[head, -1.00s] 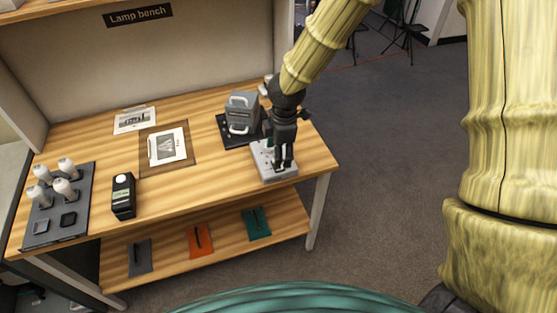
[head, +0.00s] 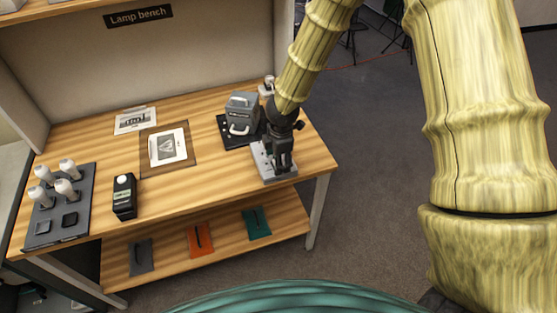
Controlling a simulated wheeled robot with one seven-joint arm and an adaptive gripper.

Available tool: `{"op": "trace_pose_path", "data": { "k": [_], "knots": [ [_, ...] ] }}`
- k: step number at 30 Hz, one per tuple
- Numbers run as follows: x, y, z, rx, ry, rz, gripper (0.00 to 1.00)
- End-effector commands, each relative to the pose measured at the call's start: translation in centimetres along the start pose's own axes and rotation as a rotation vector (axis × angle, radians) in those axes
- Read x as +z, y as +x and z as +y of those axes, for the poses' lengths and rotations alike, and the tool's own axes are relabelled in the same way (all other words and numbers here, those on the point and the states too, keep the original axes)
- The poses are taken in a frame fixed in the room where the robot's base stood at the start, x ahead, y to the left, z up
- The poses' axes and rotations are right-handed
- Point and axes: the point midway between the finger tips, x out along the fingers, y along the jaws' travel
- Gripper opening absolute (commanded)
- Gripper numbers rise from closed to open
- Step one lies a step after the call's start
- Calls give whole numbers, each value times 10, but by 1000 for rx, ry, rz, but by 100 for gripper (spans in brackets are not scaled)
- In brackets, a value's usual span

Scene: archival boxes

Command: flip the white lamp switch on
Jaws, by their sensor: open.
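My gripper (head: 281,171) points down over a light grey switch box (head: 266,172) at the right end of the wooden bench. The gripper is open, with its fingertips close above or at the box's top face; I cannot tell whether they touch it. The gripper covers much of the box, so the white lamp switch and its position cannot be made out. A white lamp (head: 267,88) stands behind my arm at the back right of the bench, partly hidden.
A grey handled device (head: 242,112) on a black base stands just left of the switch box. Farther left are a framed photo (head: 167,147), a black meter (head: 124,197) and a dark tray (head: 43,237) with several white bulbs. The bench's right edge (head: 332,166) is close.

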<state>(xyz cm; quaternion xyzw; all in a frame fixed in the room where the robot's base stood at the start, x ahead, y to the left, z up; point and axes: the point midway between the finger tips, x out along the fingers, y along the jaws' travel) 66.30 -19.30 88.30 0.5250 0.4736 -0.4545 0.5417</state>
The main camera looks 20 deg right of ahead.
Motion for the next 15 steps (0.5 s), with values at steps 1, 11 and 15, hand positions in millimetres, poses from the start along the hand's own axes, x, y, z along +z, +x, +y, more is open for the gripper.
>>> {"op": "trace_pose_path", "data": {
  "k": [1, 11, 15],
  "knots": [
    [0, 5, 0, -1, 0, -1, 61],
    [0, 16, 0, 0, 1, 0, 61],
    [0, 16, 0, 0, 1, 1, 61]
  ]
}}
